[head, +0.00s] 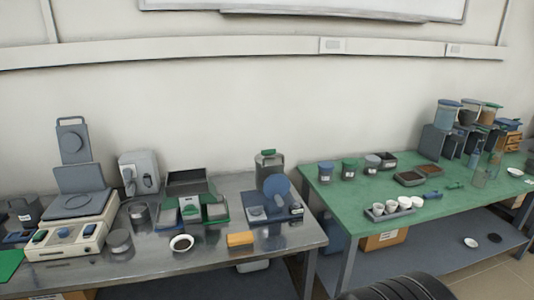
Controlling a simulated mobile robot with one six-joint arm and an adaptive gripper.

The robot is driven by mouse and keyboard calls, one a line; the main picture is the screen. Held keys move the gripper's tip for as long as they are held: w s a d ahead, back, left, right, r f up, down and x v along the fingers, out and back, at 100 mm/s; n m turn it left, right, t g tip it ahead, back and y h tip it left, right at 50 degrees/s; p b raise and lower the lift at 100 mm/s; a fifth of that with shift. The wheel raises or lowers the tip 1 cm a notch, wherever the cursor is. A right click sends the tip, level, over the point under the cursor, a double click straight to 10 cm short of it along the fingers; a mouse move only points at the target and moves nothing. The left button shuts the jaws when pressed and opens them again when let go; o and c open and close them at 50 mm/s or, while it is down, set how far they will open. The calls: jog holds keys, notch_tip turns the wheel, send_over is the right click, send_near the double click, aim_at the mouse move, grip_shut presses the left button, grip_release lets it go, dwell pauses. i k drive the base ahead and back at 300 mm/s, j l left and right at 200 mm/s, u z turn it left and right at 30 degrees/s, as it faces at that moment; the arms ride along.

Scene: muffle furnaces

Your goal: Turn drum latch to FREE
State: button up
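I cannot pick out a drum latch or read a FREE mark in the head view. On the metal table, a small device with an upright blue disc (277,187) stands near the right end. At the left, a beige device (72,238) with dark knobs on its front carries a grey raised plate. I cannot tell whether either one bears the latch. My gripper is not in view.
The green table (330,190) at the right holds jars, trays and a rack of white cups (390,210). A gap separates the tables.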

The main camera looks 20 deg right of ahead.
aim_at(265, 152)
jog(key=i+l, duration=0.3)
jog(key=i, duration=0.15)
jog(key=i+l, duration=0.35)
jog(key=i, duration=0.1)
